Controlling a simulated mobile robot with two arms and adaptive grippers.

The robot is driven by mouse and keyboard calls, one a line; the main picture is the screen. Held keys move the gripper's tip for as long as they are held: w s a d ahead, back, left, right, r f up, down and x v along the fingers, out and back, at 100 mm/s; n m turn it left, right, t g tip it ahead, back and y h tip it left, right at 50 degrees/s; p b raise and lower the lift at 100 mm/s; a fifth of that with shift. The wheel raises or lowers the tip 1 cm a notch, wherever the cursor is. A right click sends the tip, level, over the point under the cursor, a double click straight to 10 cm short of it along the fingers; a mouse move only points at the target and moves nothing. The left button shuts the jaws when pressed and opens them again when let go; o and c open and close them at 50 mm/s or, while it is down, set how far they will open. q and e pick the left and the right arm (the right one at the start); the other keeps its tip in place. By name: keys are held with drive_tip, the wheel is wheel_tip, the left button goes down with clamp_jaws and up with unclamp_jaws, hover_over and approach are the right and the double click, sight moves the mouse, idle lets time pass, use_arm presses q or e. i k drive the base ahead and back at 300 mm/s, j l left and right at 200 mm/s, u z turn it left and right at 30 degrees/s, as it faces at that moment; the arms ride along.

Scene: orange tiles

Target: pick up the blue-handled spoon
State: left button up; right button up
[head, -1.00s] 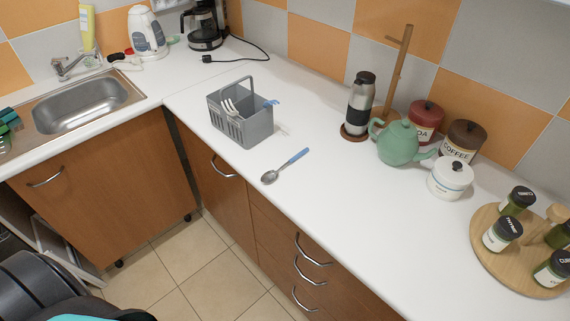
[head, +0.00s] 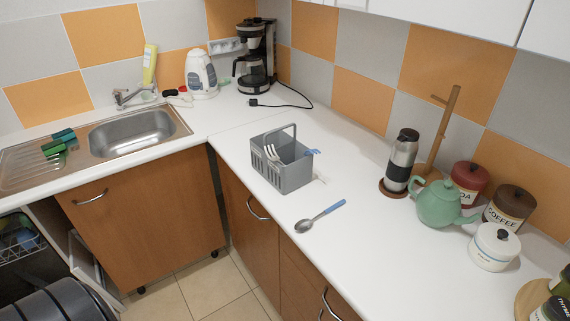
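The blue-handled spoon (head: 320,216) lies alone on the white counter near its front edge. Its metal bowl points to the lower left and its blue handle to the upper right. A grey cutlery caddy (head: 287,175) with an arched handle stands just behind it. The caddy holds a fork and something blue sticking out on its right side. Neither of my grippers shows in the head view.
A green teapot (head: 438,204), a steel flask (head: 401,160), red and brown canisters and a white jar (head: 494,247) stand to the right. A sink (head: 135,133) and coffee maker (head: 253,60) are at the back left. Counter around the spoon is clear.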

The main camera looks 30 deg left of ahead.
sight(302, 224)
drive_tip(key=z, duration=0.5)
drive_tip(key=j+z, duration=0.35)
drive_tip(key=z, duration=0.15)
drive_tip(key=j+z, duration=0.45)
drive_tip(key=k+j+z, duration=0.1)
drive_tip(key=z, duration=0.4)
drive_tip(key=j, duration=0.1)
